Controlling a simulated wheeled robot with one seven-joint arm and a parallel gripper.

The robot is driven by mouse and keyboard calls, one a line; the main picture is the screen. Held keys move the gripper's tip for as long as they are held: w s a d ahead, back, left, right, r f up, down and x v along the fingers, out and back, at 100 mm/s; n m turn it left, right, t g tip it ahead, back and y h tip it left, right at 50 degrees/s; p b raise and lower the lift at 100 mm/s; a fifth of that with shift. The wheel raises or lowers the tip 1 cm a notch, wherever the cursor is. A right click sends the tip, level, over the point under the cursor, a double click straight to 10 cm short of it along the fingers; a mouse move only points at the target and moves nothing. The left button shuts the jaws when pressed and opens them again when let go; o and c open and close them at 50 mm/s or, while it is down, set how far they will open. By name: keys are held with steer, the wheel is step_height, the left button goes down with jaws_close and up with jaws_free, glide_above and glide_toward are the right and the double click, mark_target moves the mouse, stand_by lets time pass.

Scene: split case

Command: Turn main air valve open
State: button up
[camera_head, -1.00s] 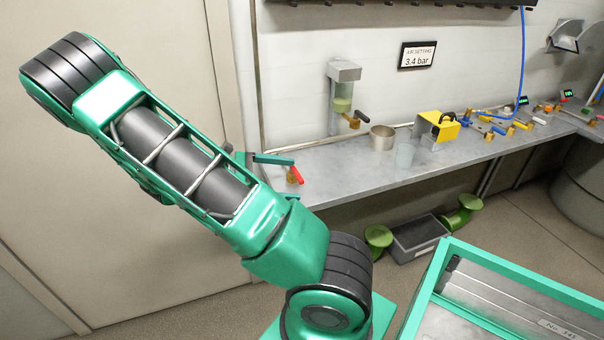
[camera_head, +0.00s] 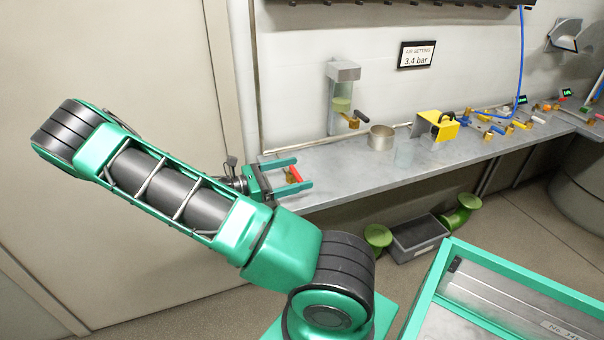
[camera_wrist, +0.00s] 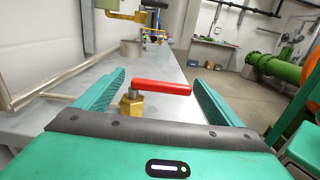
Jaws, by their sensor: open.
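The main air valve appears to be the brass valve (camera_wrist: 131,103) with a red lever handle (camera_wrist: 160,88), near the left end of the bench. In the wrist view the lever points right, across the picture, from the brass body. My gripper (camera_wrist: 160,85) is open, with one green finger on each side of the valve. The lever's tip comes close to the right finger; I cannot tell if they touch. In the head view my gripper (camera_head: 304,173) reaches over the bench end, and the red handle (camera_head: 295,174) shows between its fingers.
A dispenser (camera_head: 342,95) hangs on the wall. A sign (camera_head: 417,55) reads 3.4 bar. A pipe (camera_wrist: 60,80) runs along the wall on the left.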

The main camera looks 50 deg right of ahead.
mark_target(298, 173)
steer(key=shift+x, duration=2.2)
steer(key=c, duration=1.4)
steer(key=shift+a, duration=0.35)
steer(key=shift+c, duration=0.6)
steer(key=shift+w, duration=0.2)
